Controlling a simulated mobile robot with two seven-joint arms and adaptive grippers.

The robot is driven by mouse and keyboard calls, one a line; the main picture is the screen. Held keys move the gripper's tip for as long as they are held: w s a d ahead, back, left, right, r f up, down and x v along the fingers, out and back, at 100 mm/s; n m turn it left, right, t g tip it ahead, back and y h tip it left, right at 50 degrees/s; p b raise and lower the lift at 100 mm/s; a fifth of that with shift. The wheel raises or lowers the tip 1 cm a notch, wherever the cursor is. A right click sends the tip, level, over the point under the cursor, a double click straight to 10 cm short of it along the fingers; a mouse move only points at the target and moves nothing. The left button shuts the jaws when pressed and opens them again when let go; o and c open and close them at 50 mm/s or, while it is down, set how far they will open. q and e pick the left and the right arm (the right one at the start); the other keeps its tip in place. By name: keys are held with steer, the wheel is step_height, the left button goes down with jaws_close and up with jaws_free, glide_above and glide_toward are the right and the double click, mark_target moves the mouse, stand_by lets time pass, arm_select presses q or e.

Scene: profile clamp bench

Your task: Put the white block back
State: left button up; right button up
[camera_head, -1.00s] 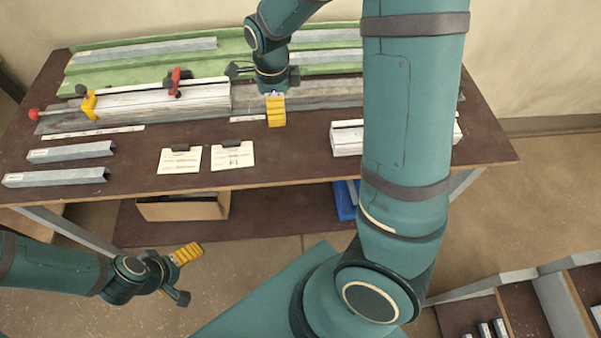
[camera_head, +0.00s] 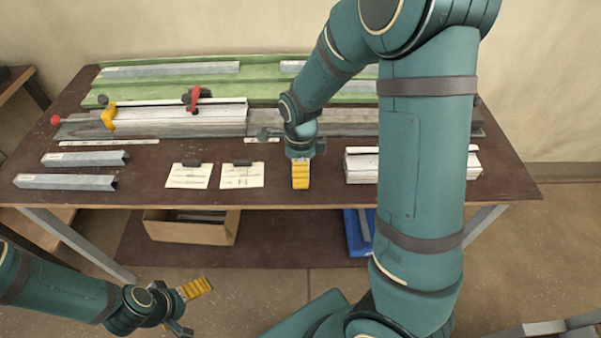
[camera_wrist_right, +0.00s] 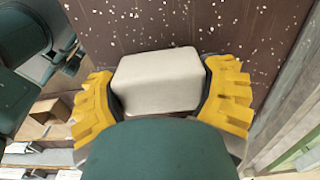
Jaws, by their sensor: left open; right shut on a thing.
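The white block (camera_wrist_right: 158,82) is between the yellow fingers of my right gripper (camera_wrist_right: 160,95), which is shut on it over the brown bench top. In the head view my right gripper (camera_head: 301,174) is over the front part of the bench, right of the two paper cards; the block is hidden there behind a yellow finger. My left gripper (camera_head: 192,306) is open and empty, low in front of the bench at the left.
A grey wooden beam with a pale profile (camera_head: 180,115) and a red-handled clamp (camera_head: 191,98) lies along the bench (camera_head: 300,199). Paper cards (camera_head: 242,176) lie in front. A long white piece (camera_head: 361,166) stands at the right, partly behind my arm. Metal profiles (camera_head: 66,182) lie at left.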

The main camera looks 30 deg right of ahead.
steer(key=shift+f, duration=0.75)
steer(key=shift+r, duration=0.1)
steer(key=o, duration=1.1)
steer(key=shift+f, duration=0.2)
steer(key=shift+o, duration=0.2)
step_height(320, 180, up, 12)
steer(key=p, duration=0.4)
steer(key=shift+r, duration=0.2)
